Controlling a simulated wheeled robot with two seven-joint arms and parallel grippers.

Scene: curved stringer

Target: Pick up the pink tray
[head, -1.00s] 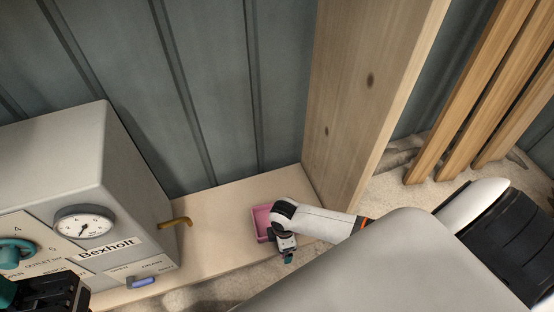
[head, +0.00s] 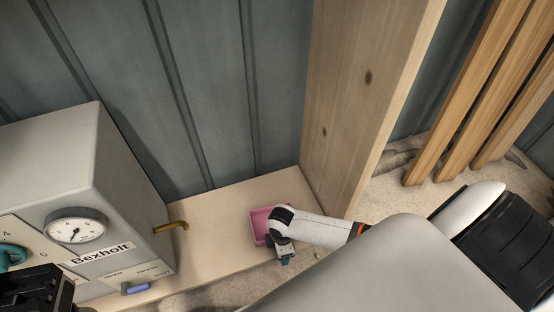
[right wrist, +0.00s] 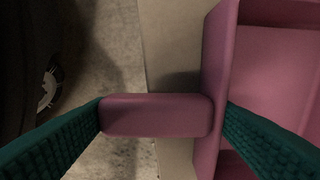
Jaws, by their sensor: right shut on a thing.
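The pink tray (head: 260,221) sits on the pale wooden board in the head view, close to the upright timber. My right arm covers its right part. In the right wrist view the tray's wall (right wrist: 213,75) is at the right, with a handle-like pink block (right wrist: 157,116) standing out from it. My right gripper (right wrist: 163,107) has a green ribbed finger on each side of this block and is shut on it. In the head view my right gripper (head: 286,258) is at the tray's near side. My left gripper (head: 38,290) shows as a dark part at the lower left; its fingertips cannot be made out.
A grey box (head: 75,170) with a gauge stands left of the tray, a brass hook-like pipe (head: 171,227) sticking out towards it. A tall timber (head: 352,100) rises right behind the tray. Slatted wood (head: 480,90) leans at the right. The board between pipe and tray is clear.

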